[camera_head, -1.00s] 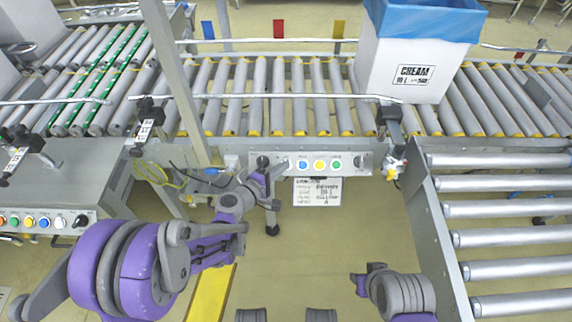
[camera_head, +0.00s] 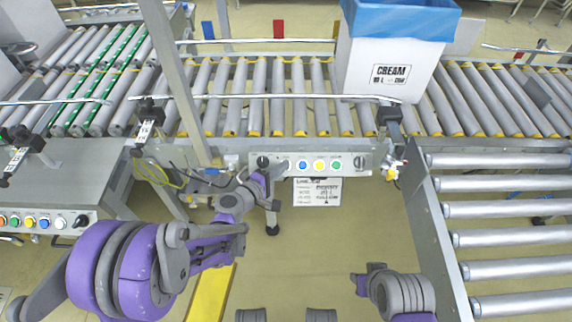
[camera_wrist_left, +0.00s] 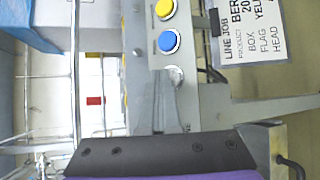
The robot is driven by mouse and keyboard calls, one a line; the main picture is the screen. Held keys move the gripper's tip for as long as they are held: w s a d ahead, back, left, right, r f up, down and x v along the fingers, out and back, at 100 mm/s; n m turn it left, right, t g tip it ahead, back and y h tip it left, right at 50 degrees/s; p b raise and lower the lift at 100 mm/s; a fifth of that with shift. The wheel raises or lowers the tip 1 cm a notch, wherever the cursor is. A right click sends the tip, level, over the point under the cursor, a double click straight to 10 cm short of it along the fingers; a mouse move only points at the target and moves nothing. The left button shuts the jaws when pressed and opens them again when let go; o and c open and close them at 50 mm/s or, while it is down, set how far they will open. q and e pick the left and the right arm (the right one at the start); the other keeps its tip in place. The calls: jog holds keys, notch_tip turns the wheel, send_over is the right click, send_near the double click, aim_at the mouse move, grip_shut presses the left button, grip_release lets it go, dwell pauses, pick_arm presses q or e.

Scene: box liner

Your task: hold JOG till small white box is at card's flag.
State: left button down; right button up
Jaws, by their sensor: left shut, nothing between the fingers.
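The white box (camera_head: 360,75) with a blue liner and a CREAM label stands upright on the rear roller conveyor. Its left edge is beside the yellow flag (camera_head: 337,29) in the picture. The card (camera_head: 316,191) hangs under the button panel (camera_head: 350,162); in the left wrist view the card (camera_wrist_left: 255,40) has a FLAG line starting "YEL", cut off at the edge. My left gripper (camera_head: 281,167) is shut and empty, its tip at the panel's white button (camera_wrist_left: 174,76), left of the blue button (camera_head: 302,165); contact is hard to judge. My right gripper (camera_head: 362,281) hangs low, apart from the panel; its jaws are unclear.
A red flag (camera_head: 279,29) and a blue flag (camera_head: 208,30) stand farther left along the back rail. The rollers (camera_head: 275,95) left of the box are clear. A second panel (camera_head: 35,222) is at left; another roller section (camera_head: 510,240) is at right.

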pick_arm(q)
jog(key=shift+s+r, duration=0.45)
jog(key=shift+r, duration=0.05)
jog(key=shift+p, duration=0.3)
jog(key=s+r+p, duration=0.1)
jog(key=r, duration=0.1)
jog(key=s+r+p, duration=0.1)
jog(key=s, duration=0.1)
jog(key=shift+s+r+p, duration=0.15)
jog(key=shift+r+p, duration=0.15)
jog(key=shift+r, duration=0.05)
dwell(1.4)
